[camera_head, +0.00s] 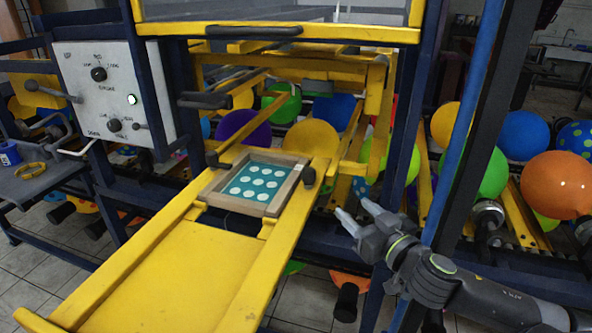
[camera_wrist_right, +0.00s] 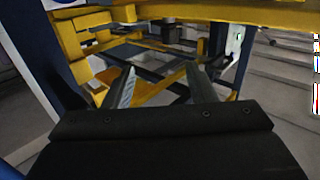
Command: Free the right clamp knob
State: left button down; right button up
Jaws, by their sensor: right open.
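The right clamp knob (camera_head: 308,176) is a small black knob on the right yellow rail, at the right edge of the wood-framed printing screen (camera_head: 289,189). A matching left clamp knob (camera_head: 212,159) sits at the frame's left edge. The screen has a teal mesh with white dots. My right gripper (camera_head: 353,214) is open and empty, to the right of and apart from the right knob. In the right wrist view its two fingers (camera_wrist_right: 163,88) are spread with nothing between them. My left gripper does not show in either view.
A yellow sliding tray (camera_head: 165,285) reaches toward me. A blue upright post (camera_head: 465,120) stands beside my right arm. Balloons, such as an orange one (camera_head: 556,186), hang behind at right. A control panel (camera_head: 112,90) is at left, above a side table (camera_head: 40,185).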

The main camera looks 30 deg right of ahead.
aim_at(311, 175)
jog(key=shift+y, duration=0.3)
jog(key=w, duration=1.1)
jog(key=w+a+r, duration=0.1)
jog(key=w, duration=0.5)
jog(key=shift+w+p, duration=0.1)
jog(key=shift+p, duration=0.25)
jog(key=c, duration=1)
jog(key=shift+o, duration=0.3)
jog(key=shift+r+m+h+p, duration=0.1)
jog(key=shift+m+h+p, duration=0.3)
jog(key=shift+h+p, duration=0.45)
jog(key=shift+m+h, duration=0.9)
jog(key=shift+h, duration=0.55)
